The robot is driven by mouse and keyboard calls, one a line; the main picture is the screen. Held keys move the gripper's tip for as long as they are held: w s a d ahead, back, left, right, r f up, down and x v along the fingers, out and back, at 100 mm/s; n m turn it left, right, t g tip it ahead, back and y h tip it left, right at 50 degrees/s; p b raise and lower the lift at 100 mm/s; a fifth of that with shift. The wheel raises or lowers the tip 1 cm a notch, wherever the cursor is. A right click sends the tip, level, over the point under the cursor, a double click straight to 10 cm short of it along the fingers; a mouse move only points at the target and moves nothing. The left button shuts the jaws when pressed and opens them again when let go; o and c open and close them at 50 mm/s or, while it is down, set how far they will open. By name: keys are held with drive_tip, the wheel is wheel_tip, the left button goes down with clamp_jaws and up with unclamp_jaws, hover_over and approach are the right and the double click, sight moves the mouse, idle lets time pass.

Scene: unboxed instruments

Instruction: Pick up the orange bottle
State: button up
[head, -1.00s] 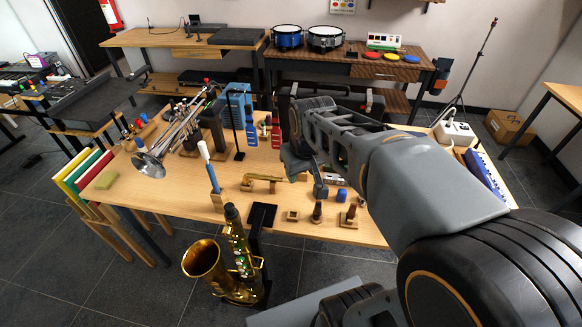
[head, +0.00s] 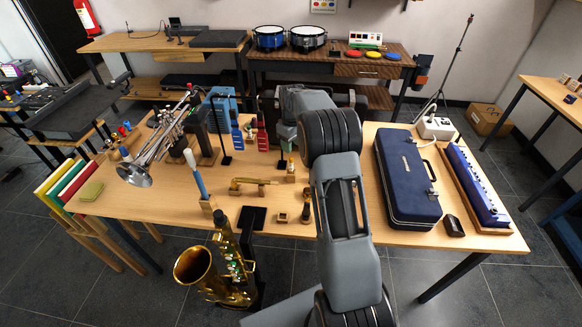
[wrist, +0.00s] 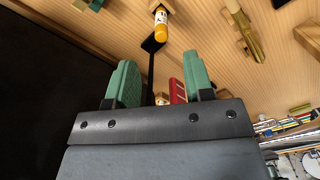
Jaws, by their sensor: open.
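The orange bottle (wrist: 161,24) shows in the wrist view at the top, just left of centre, with a white label and an orange end. It is against a small wooden block. I cannot make it out in the head view. My gripper (wrist: 162,78) has two green fingers set wide apart with nothing held between them. The bottle is beyond the fingertips, apart from them. In the head view my arm hides most of the gripper above the table (head: 345,205).
A dark stand (wrist: 152,50) and a red upright item (wrist: 178,92) show beyond the fingers. In the head view, a blue item (head: 236,135) stands left of my arm. A navy case (head: 407,180) lies on the right, and a saxophone (head: 205,275) stands in front.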

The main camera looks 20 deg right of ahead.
sight(291, 158)
drive_tip(key=shift+a+f+p, duration=0.1)
drive_tip(key=shift+f+p, duration=0.65)
drive_tip(key=shift+f, duration=4.15)
clamp_jaws()
